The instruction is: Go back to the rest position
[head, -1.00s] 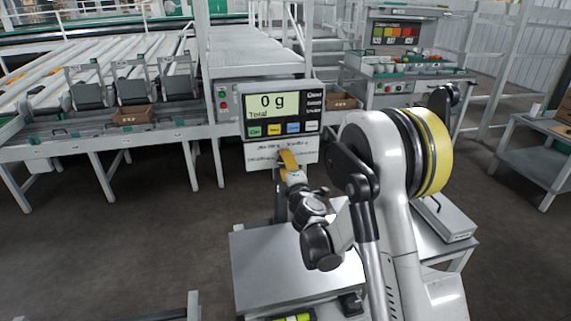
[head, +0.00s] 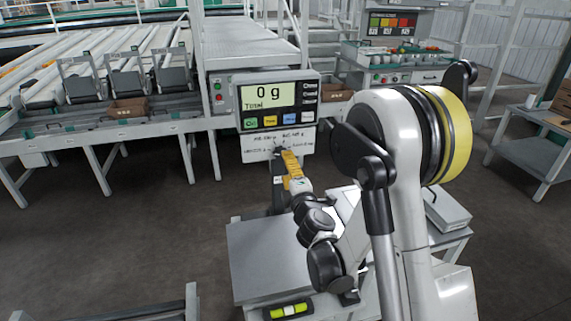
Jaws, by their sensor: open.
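My gripper (head: 288,160) is at the end of my arm, its yellow fingers pointing away from me towards the lower part of the scale's display post. It holds nothing that I can see; the gap between its fingertips is too small to make out. The scale display (head: 277,103) reads 0 g and stands just beyond the gripper. The bare metal scale plate (head: 262,262) lies below and to the left of my arm, with nothing on it.
A grey case (head: 447,209) rests on a stand to the right. A conveyor line with a cardboard box (head: 127,108) runs at the far left. A sorting station (head: 392,72) stands behind. A shelf trolley (head: 527,150) is at the right. The floor at left is clear.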

